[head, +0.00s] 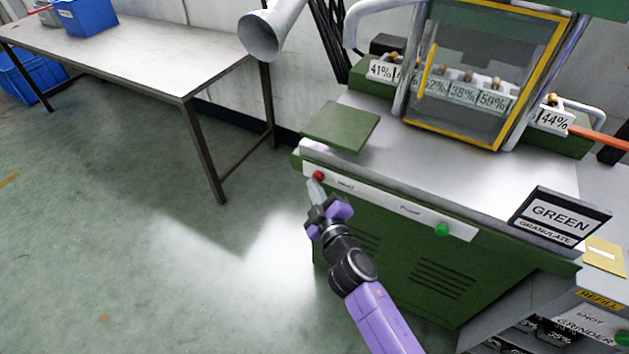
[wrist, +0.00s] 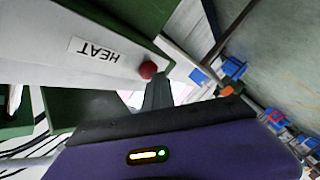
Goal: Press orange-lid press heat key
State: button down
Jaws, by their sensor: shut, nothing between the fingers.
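The press (head: 380,215) is a green machine with a pale top and a yellow-framed clear guard. On its white front strip, a red key (head: 318,176) sits at the left end beside the HEAT label (head: 345,185). The red key (wrist: 148,70) and the HEAT label (wrist: 98,50) also show in the wrist view. My gripper (head: 314,186) is shut and empty, with its tip at or just in front of the red key. I cannot tell whether it touches. A green key (head: 442,230) sits further right on the strip. I see no clearly orange lid.
A GREEN GRANULATE sign (head: 558,216) stands at the right of the press top. A green plate (head: 341,126) juts from the press's left side. A grey table (head: 130,55) with a blue bin (head: 86,17) stands at the back left. The floor left of the press is clear.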

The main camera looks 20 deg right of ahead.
jog(key=shift+w+d+r, duration=0.15)
jog(key=shift+w+d, duration=0.05)
jog(key=shift+d, duration=0.5)
jog(key=shift+s+r, duration=0.1)
jog(key=shift+s+a, duration=0.1)
jog(key=s+a+b, duration=0.3)
jog(key=a, duration=0.2)
jog(key=shift+s+a+b, duration=0.15)
jog(key=shift+s+b, duration=0.15)
jog(key=shift+a, duration=0.1)
dwell(0.4)
